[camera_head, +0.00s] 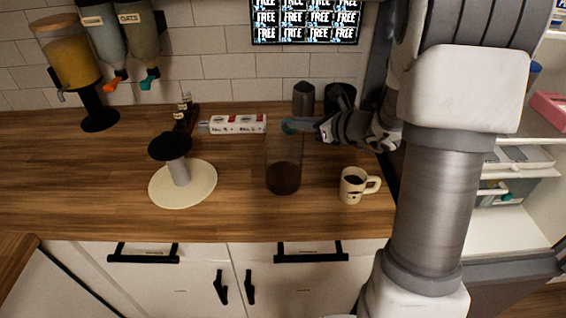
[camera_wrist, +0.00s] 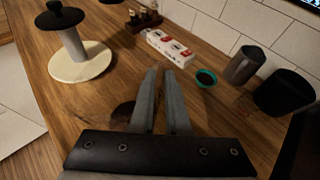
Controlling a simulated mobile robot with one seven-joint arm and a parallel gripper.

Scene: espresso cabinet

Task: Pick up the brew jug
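A clear glass jug (camera_head: 284,152) with dark brown liquid at its bottom stands upright on the wooden counter; I take it as the brew jug. In the wrist view its dark contents (camera_wrist: 122,114) show low and left, partly hidden by my gripper, and its glass is hard to make out. My gripper (camera_head: 312,124) is behind and right of the jug's upper part, pointing left; I cannot tell the exact distance. In the wrist view my gripper (camera_wrist: 160,72) has two nearly parallel fingers with a narrow empty gap between them.
A mug (camera_head: 353,186) stands right of the jug. A stand on a round cream base (camera_head: 198,190) is to the left. Behind are a white-and-red box (camera_head: 238,124), a grey cup (camera_head: 304,96), a black container (camera_head: 340,97) and a teal-rimmed item (camera_wrist: 206,78).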

